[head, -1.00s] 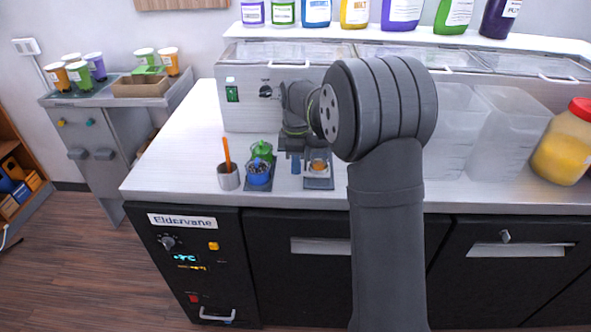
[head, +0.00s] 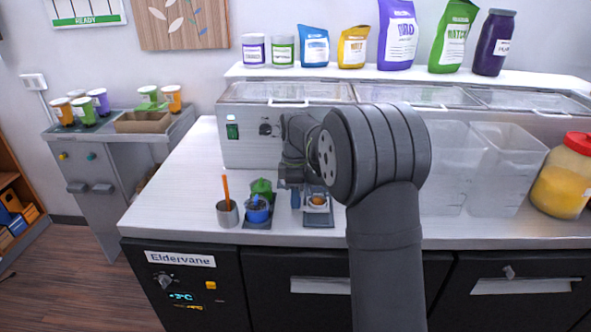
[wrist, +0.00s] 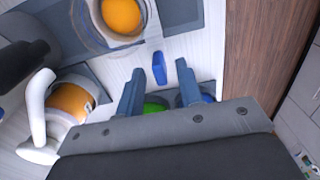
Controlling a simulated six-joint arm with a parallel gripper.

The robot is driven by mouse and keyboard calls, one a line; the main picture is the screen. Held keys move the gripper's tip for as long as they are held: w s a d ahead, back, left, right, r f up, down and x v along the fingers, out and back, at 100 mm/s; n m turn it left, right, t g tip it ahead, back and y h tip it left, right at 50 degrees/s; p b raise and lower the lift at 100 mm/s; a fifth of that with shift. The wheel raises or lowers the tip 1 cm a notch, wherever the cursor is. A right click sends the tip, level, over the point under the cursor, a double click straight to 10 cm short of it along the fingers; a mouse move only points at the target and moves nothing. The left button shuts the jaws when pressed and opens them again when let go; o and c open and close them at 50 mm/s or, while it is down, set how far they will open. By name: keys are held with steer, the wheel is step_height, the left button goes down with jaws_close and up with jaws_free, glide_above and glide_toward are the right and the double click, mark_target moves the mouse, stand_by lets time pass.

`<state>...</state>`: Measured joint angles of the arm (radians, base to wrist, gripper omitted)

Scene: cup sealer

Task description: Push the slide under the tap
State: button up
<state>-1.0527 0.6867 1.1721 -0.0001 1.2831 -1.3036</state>
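An orange-filled cup (head: 317,201) stands on a flat dark grey plate (head: 319,221), which may be the slide, on the white counter. In the wrist view the cup (wrist: 122,14) is at the top, beyond my fingers. A small blue piece (wrist: 159,68) shows between and just beyond my fingertips; in the head view a blue piece (head: 295,198) is left of the cup. My gripper (wrist: 157,85) is open, with nothing visibly held. In the head view my gripper (head: 291,183) is low over the counter, partly hidden by my arm. I cannot make out the tap clearly.
A white-handled part with orange contents (wrist: 72,100) is at left in the wrist view. The counter's left (head: 170,200) is clear.

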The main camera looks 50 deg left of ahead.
step_height(320, 180, up, 16)
steer(key=shift+r, duration=0.15)
stand_by(0.4)
steer(key=s+d+f+m+t+y, duration=0.1)
steer(key=s+d+m+t+y, duration=0.1)
steer(key=m, duration=0.7)
steer(key=s+d+f+m+t+y, duration=0.1)
steer(key=s+d+m, duration=0.2)
steer(key=m, duration=0.6)
steer(key=x, duration=1.7)
steer(key=shift+w+a+r, duration=0.2)
steer(key=shift+w+a, duration=0.15)
